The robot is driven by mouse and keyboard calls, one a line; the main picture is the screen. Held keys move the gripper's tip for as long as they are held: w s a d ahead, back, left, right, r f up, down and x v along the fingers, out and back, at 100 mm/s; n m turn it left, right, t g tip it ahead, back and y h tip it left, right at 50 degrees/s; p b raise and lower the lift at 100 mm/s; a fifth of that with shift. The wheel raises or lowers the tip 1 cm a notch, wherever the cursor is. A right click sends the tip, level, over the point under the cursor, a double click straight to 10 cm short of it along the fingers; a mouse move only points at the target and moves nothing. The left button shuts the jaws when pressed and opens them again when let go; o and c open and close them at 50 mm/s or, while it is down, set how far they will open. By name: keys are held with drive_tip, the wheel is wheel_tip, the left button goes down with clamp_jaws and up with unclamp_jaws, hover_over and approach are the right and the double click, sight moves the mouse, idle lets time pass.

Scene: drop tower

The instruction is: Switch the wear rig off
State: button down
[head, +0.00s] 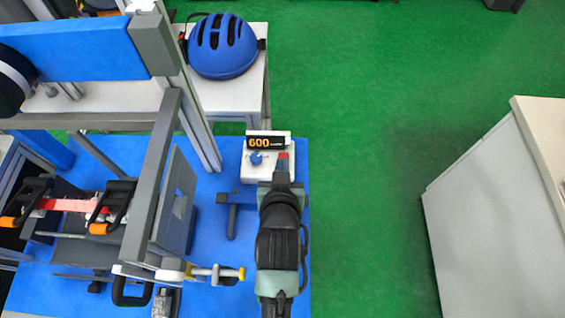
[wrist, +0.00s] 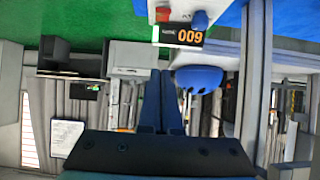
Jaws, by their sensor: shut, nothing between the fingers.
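My gripper (head: 282,176) is at the box's right front side, just below the red control in the picture; contact cannot be told. In the wrist view my gripper (wrist: 161,74) is shut and empty. The display (wrist: 178,36), blue knob (wrist: 199,19) and red control (wrist: 163,13) appear upside down there, beyond the fingertips.
A blue helmet (head: 222,46) sits on a white table behind the box. A grey frame (head: 160,180) with clamps stands left of my arm. A yellow-tipped clamp (head: 215,273) lies close to my arm's left. Green floor (head: 360,130) is clear to the right, up to a white cabinet (head: 490,210).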

drive_tip(key=shift+s+f, duration=0.3)
drive_tip(key=shift+f, duration=0.2)
drive_tip(key=b, duration=0.2)
hover_over(283, 153)
drive_tip(key=s, duration=0.3)
wheel_tip(283, 153, down, 6)
drive_tip(key=shift+s+r, duration=0.1)
drive_tip(key=shift+r, duration=0.1)
drive_tip(key=shift+s+f, duration=0.25)
drive_tip(key=shift+f, duration=0.4)
drive_tip(key=shift+s+f, duration=0.25)
drive_tip(key=shift+f, duration=0.35)
drive_tip(key=shift+s+f, duration=0.25)
drive_tip(key=shift+f, duration=0.35)
